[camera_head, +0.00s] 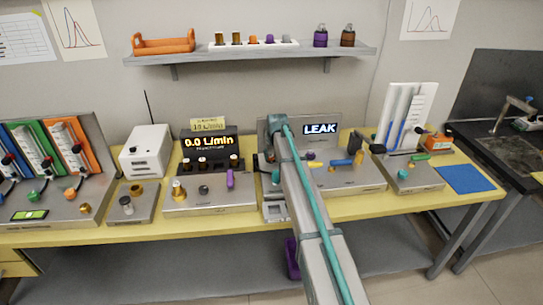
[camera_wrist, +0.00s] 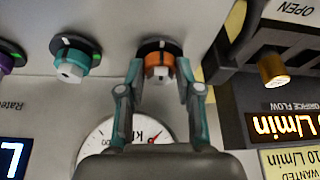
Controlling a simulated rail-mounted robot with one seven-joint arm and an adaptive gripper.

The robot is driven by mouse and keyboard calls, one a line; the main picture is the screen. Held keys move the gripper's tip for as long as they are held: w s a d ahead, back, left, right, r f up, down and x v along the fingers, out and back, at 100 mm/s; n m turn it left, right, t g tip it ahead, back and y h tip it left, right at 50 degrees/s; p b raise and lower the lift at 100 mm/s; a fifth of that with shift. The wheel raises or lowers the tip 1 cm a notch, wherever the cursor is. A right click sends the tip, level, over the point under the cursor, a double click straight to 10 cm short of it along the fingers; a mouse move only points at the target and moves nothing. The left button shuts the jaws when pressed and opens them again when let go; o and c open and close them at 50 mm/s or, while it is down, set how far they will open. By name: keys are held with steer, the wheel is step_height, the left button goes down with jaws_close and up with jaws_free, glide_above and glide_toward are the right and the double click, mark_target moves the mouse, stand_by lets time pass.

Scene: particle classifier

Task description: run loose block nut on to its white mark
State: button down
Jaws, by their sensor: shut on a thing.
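An orange nut (camera_wrist: 158,61) with a pale hexagonal end sits on a panel fitting in the wrist view. A dark collar (camera_wrist: 150,48) behind it carries a short white mark (camera_wrist: 163,44). My gripper (camera_wrist: 160,72) is shut on the orange nut, one teal-grey finger on each side. A teal nut (camera_wrist: 77,58) with a pale hexagonal end sits to its left, with a green mark on its collar. A purple nut (camera_wrist: 7,62) is partly cut off at the left edge. In the head view, my arm hides the gripped nut.
A round dial (camera_wrist: 122,140) lies behind my fingers. A dark block with a brass knob (camera_wrist: 272,68) and a flow display (camera_wrist: 283,124) stand close on the right. The head view shows a lit LEAK display (camera_head: 320,129) and a 0.0 L/min display (camera_head: 208,142).

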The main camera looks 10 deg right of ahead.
steer(key=c, duration=0.8)
jaws_free()
steer(key=shift+o, duration=0.2)
steer(key=v, duration=1.2)
